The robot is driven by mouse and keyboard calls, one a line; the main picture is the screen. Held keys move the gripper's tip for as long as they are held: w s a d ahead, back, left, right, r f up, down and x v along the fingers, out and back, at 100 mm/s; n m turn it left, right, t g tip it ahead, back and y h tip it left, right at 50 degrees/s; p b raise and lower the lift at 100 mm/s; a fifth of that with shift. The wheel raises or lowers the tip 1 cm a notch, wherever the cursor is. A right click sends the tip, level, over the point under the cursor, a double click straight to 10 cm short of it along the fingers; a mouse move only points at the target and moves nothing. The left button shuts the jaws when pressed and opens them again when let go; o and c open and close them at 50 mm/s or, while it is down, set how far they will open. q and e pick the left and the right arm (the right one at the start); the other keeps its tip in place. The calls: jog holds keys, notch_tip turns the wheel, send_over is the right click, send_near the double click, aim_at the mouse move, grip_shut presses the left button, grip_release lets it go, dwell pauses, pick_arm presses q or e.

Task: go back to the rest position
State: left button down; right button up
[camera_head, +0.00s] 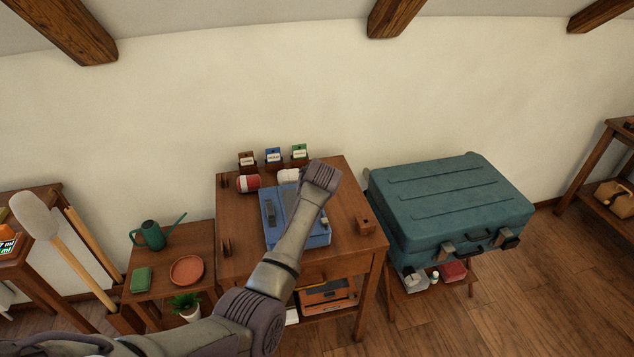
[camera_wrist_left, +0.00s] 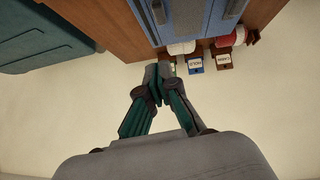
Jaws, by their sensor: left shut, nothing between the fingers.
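My left arm (camera_head: 290,245) comes in from the bottom left in the head view and reaches up over the wooden table. Its hand is above the right part of a blue case and hides some of it. The fingers cannot be made out in the head view. In the left wrist view my left gripper (camera_wrist_left: 160,76) is shut, with its fingertips together and nothing between them. Pale wall and the table edge show behind the fingers. My right gripper is in neither view.
The blue case (camera_head: 270,213) lies on the wooden table (camera_head: 235,262). Several small labelled boxes (camera_head: 273,157) and a red-and-white roll (camera_head: 248,184) stand behind it. A teal suitcase (camera_head: 450,205) is at right, a watering can (camera_head: 150,235) at left. The wall above is clear.

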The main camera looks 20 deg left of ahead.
pick_arm(q)
jog(key=s+f+m+g+h, duration=0.15)
jog(key=s+f, duration=0.25)
jog(key=s, duration=0.8)
jog(key=s+f+m+g, duration=0.1)
jog(key=s+f+m, duration=0.25)
jog(key=s, duration=0.85)
jog(key=s+d+r+m+g+h, duration=0.1)
jog(key=s+d+m, duration=0.15)
jog(key=s, duration=0.85)
jog(key=s+d+m+g+h, duration=0.1)
jog(key=s+d+m+h, duration=0.15)
jog(key=s, duration=0.85)
notch_tip(320, 180, down, 24)
jog(key=g, duration=0.1)
jog(key=s+a+f+g, duration=0.1)
jog(key=s+a+f, duration=0.1)
jog(key=s+f, duration=1.6)
jog(key=shift+a+y, duration=0.35)
jog(key=shift+y, duration=0.05)
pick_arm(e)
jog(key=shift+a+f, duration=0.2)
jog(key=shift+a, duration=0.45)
